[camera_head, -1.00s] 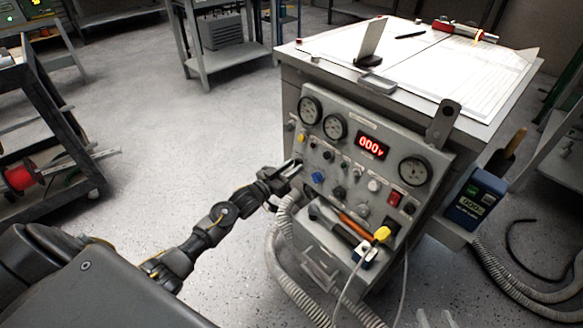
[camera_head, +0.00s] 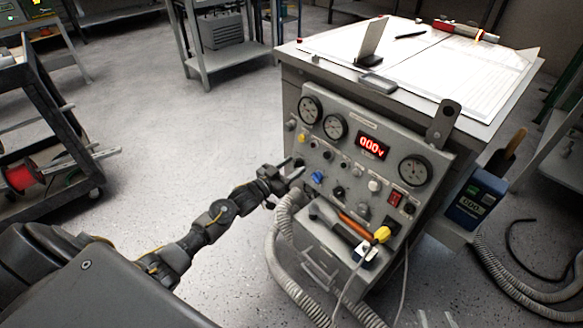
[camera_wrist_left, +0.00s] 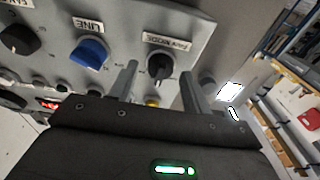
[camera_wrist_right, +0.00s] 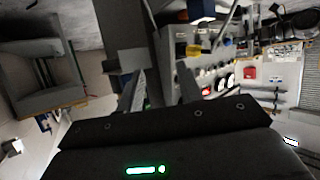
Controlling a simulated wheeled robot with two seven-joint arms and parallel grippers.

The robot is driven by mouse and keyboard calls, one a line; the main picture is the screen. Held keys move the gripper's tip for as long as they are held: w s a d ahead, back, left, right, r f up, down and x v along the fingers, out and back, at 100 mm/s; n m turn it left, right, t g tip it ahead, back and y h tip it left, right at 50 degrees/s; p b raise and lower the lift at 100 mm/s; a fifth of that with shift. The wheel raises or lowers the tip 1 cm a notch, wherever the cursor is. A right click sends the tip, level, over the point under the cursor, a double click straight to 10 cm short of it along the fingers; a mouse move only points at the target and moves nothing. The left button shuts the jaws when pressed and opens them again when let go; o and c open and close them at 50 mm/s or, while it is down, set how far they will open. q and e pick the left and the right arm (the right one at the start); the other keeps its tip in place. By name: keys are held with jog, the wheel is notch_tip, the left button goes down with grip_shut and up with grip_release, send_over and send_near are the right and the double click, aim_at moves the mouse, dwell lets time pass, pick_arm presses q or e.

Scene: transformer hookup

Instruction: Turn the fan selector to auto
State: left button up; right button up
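The fan selector is a black knob (camera_wrist_left: 159,66) under a "FAN MODE" label in the left wrist view. My left gripper (camera_wrist_left: 160,74) is open, with one finger on each side of the knob in that view; I cannot tell whether either finger touches it. In the head view, my left gripper (camera_head: 292,172) is at the left side of the grey control panel (camera_head: 345,155), and the selector is hard to make out there. My right gripper (camera_wrist_right: 163,85) shows only in its own wrist view, open and empty.
A blue "LINE" knob (camera_wrist_left: 89,52) sits beside the fan selector. A red voltage display (camera_head: 372,146), gauges (camera_head: 413,170) and several other controls share the panel. Grey hoses (camera_head: 277,250) hang close below my left gripper. Open floor (camera_head: 190,130) lies to the left.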

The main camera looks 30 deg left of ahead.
pick_arm(q)
jog(key=p+v, duration=0.1)
jog(key=v, duration=0.9)
jog(key=shift+s+a+p, duration=0.15)
jog(key=shift+s+p, duration=0.25)
pick_arm(e)
jog(key=s+d+f+m+g+h, duration=0.1)
jog(key=s+d+f+g+h, duration=0.1)
jog(key=s+d+f+g, duration=0.1)
jog(key=shift+s+d+f+g, duration=0.2)
jog(key=shift+d+f+g, duration=0.2)
jog(key=shift+d+f, duration=0.3)
jog(key=shift+a+f, duration=0.1)
jog(key=shift+a, duration=0.05)
